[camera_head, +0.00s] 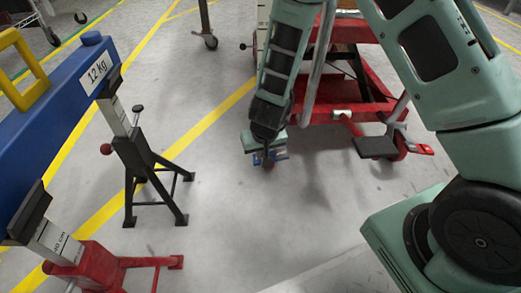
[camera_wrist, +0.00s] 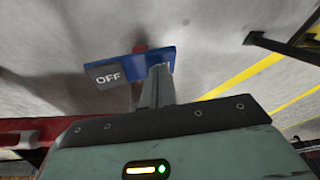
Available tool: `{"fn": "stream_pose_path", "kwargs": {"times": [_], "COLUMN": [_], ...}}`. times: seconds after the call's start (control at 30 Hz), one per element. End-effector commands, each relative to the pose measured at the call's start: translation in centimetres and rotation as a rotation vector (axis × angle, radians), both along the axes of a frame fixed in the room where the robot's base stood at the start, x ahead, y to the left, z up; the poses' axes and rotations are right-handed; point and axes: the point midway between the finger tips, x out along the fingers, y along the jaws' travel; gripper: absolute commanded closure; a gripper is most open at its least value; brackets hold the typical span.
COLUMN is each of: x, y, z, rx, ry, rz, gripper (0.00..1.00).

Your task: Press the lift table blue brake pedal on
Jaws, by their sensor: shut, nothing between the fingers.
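The lift table (camera_head: 372,100) is red and stands at the top middle of the head view. Its blue brake pedal (camera_head: 282,155) shows only in part beside a caster, mostly covered by my gripper (camera_head: 266,146). In the wrist view the blue brake pedal (camera_wrist: 154,58) is a flat blue piece with a dark tab marked OFF (camera_wrist: 108,76) on its left. My gripper's fingers (camera_wrist: 161,72) are shut and empty, with their tips at the right part of the pedal. I cannot tell whether they touch it.
A black foot plate (camera_head: 375,147) and a red pedal (camera_head: 418,149) stick out at the table's right. A black stand (camera_head: 147,160) and a red stand (camera_head: 95,266) hold a blue beam (camera_head: 50,115) at left. The floor between is clear.

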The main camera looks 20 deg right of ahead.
Motion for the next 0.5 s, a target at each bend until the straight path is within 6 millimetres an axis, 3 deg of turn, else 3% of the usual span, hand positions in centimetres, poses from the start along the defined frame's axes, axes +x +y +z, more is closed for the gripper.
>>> {"fn": "stream_pose_path", "kwargs": {"times": [0.5], "x": [0.1], "y": [0.1], "z": [6.0], "rx": [0.0], "ry": [-0.002], "rz": [0.001], "gripper": [1.0]}}
